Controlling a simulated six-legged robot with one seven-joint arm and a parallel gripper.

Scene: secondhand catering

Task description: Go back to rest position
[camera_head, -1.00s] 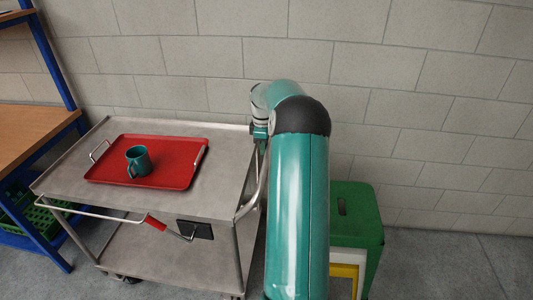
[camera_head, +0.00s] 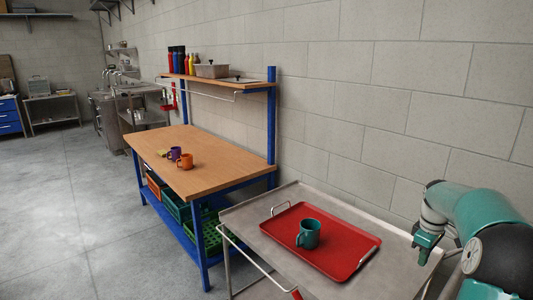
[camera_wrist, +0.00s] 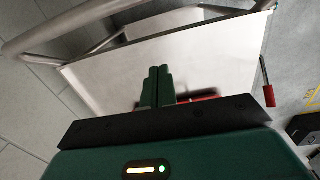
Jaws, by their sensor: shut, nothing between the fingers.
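My gripper (camera_head: 424,256) is at the right of the head view, at the right end of the metal cart (camera_head: 270,239). In the wrist view its two green fingers (camera_wrist: 157,86) are together with nothing between them. In the wrist view a small strip of red shows behind the fingers; the mug is not visible there.
Green crates sit below. A block wall is behind; the grey floor (camera_head: 75,215) at left is clear.

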